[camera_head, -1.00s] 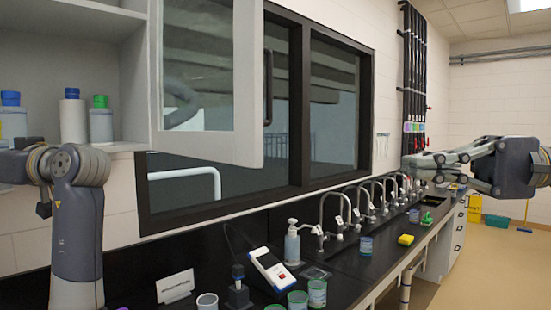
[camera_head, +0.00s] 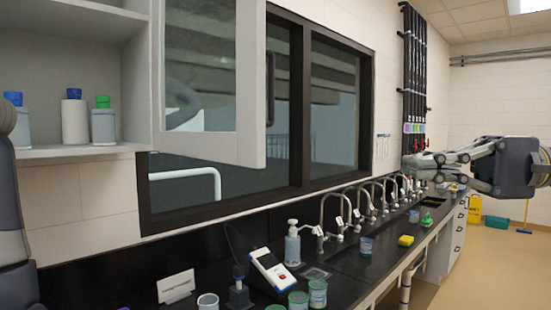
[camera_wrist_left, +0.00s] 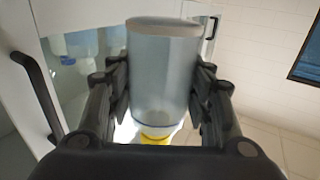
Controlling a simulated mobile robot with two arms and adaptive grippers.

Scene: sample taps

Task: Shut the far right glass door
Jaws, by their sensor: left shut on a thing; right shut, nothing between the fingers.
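The glass door (camera_head: 200,80) stands open at the right side of the white wall cabinet, with a dark handle (camera_head: 270,88) on its outer edge. In the left wrist view my left gripper (camera_wrist_left: 160,95) is shut on a pale translucent bottle (camera_wrist_left: 160,65) with a yellow cap (camera_wrist_left: 156,139). A dark handle (camera_wrist_left: 38,95) and a glass panel show behind it at the left. In the head view only part of my left arm shows at the left edge. My right gripper (camera_head: 408,163) is shut and empty, at the right above the counter and far from the door.
Bottles with blue and green caps (camera_head: 103,122) stand on the cabinet shelf (camera_head: 90,152). The black counter (camera_head: 345,285) holds several taps, a pump bottle (camera_head: 292,245), a meter (camera_head: 272,270), jars and a yellow sponge (camera_head: 405,240). Open floor lies at the right.

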